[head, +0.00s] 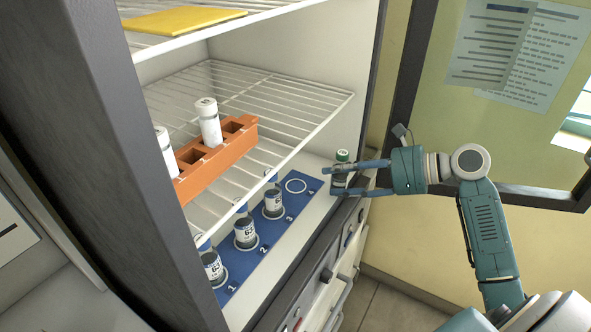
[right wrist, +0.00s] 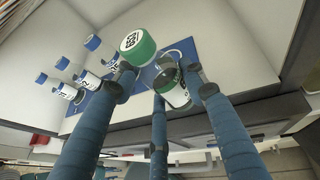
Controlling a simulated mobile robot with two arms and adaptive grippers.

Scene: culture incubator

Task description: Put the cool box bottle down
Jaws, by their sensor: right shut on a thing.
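My right gripper (head: 362,179) is shut on a small bottle with a green cap (head: 342,157), held roughly upright at the incubator's open front. In the right wrist view the fingers of my right gripper (right wrist: 160,92) close around the bottle; its green cap (right wrist: 139,50) has a printed code on top, and a finger partly hides the body. A blue mat (head: 260,245) on the incubator floor has numbered rings. The bottle is to the right of the empty ring 4 (head: 295,186). My left gripper is not in view.
Bottles with blue caps stand on rings 1 (head: 212,268), 2 (head: 245,234) and 3 (head: 273,201). A wire shelf (head: 300,100) overhangs the mat, carrying an orange rack (head: 235,148) with white-capped bottles. A yellow sheet (head: 185,19) lies on the upper shelf.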

